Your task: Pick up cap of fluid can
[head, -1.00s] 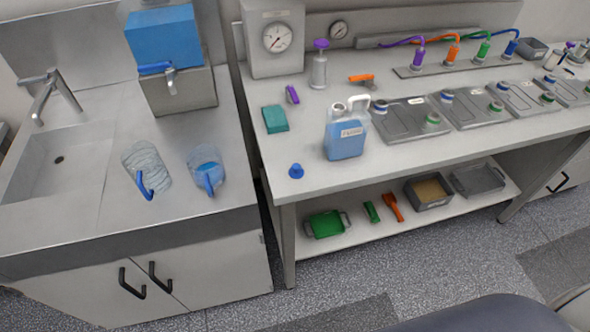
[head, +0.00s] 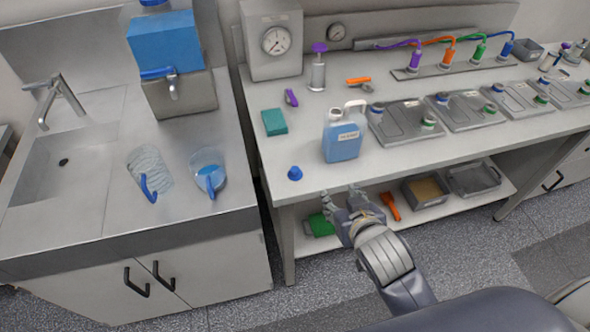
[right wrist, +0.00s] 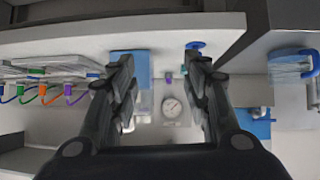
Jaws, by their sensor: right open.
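The blue cap (head: 295,173) lies on the white bench top near its front left edge. It also shows in the right wrist view (right wrist: 195,45), near the tip of a finger. The fluid can (head: 342,140) stands upright on the bench to the right of the cap, with blue fluid and an uncovered neck. It also shows in the right wrist view (right wrist: 134,66), partly behind a finger. My right gripper (head: 340,196) is open and empty, in front of the bench edge, below and right of the cap. My left gripper is not in view.
The bench's front edge (head: 430,166) lies between my right gripper and the top. A teal block (head: 274,122) and a purple-topped bottle (head: 317,70) stand behind. Battery trays (head: 405,122) fill the right side. A lower shelf (head: 310,243) holds a green tray and tools.

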